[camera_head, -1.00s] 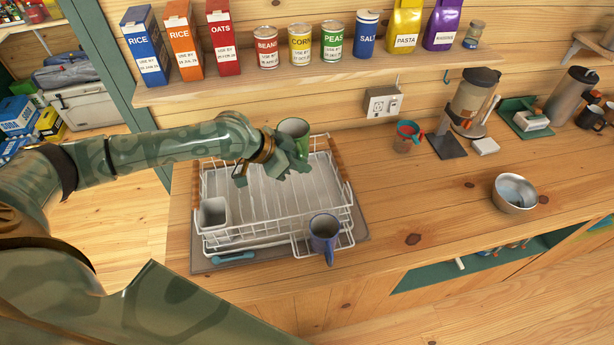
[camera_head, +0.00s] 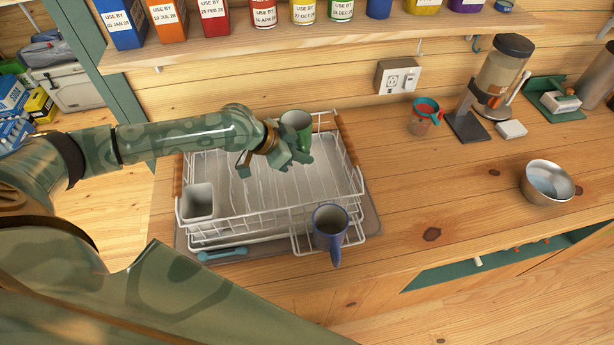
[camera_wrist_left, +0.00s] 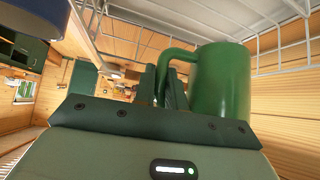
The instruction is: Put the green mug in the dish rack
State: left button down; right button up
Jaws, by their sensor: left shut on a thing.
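The green mug (camera_head: 297,123) is over the back part of the white dish rack (camera_head: 262,216), opening upward. My left gripper (camera_head: 296,154) is shut on the mug, by its handle as the left wrist view shows. In that view the mug (camera_wrist_left: 221,84) is to the right of the fingers (camera_wrist_left: 163,86), with the rack's wires (camera_wrist_left: 185,12) behind. I cannot tell whether the mug touches the rack. My right gripper is not in view.
A blue mug (camera_head: 330,228) sits on the rack's front side holder. A white cutlery cup (camera_head: 198,201) stands in the rack's left front corner. A metal bowl (camera_head: 548,184), a measuring cup (camera_head: 424,117) and a coffee grinder (camera_head: 497,82) stand to the right. A shelf (camera_head: 250,42) runs above.

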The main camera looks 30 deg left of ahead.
pick_arm(q)
notch_tip(320, 180, down, 8)
jog(key=shift+r+b, duration=0.1)
jog(key=shift+b, duration=0.45)
jog(key=c, duration=1.5)
grip_release()
jog(key=shift+s+f, duration=0.1)
jog(key=shift+f, duration=0.1)
jog(key=shift+o, duration=0.2)
jog(key=shift+r, duration=0.1)
jog(key=shift+s+a+r, duration=0.1)
jog(key=shift+r, duration=0.1)
jog(key=p+v, duration=0.1)
jog(key=v, duration=1)
jog(key=shift+s+r, duration=0.15)
jog(key=shift+r, duration=0.05)
